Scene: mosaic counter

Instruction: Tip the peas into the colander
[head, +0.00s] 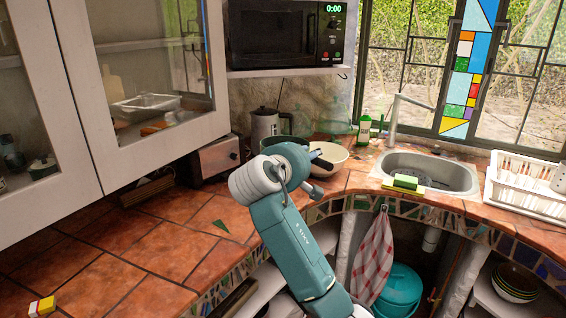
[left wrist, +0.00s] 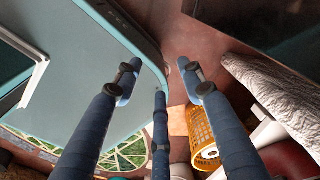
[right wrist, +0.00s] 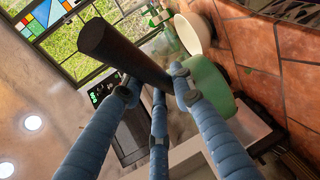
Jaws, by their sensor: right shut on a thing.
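My right gripper (right wrist: 155,84) is shut on a thick dark handle (right wrist: 122,52) in the right wrist view. The handle runs toward a green pan (right wrist: 208,84) and seems to belong to it. In the head view, the green pan (head: 272,143) shows partly behind my right arm, with the gripper (head: 318,170) to its right. A cream bowl (head: 335,152), perhaps the colander, stands on the counter just beyond the gripper; I cannot make out holes. It also shows in the right wrist view (right wrist: 191,34). No peas are visible. My left gripper (left wrist: 160,82) is open and empty.
The sink (head: 430,172) holds the right side, with a sponge (head: 405,182) on its front edge and a dish rack (head: 525,185) beyond. A kettle (head: 264,124) and toaster (head: 215,158) stand left. The tiled counter (head: 150,230) at front left is mostly clear.

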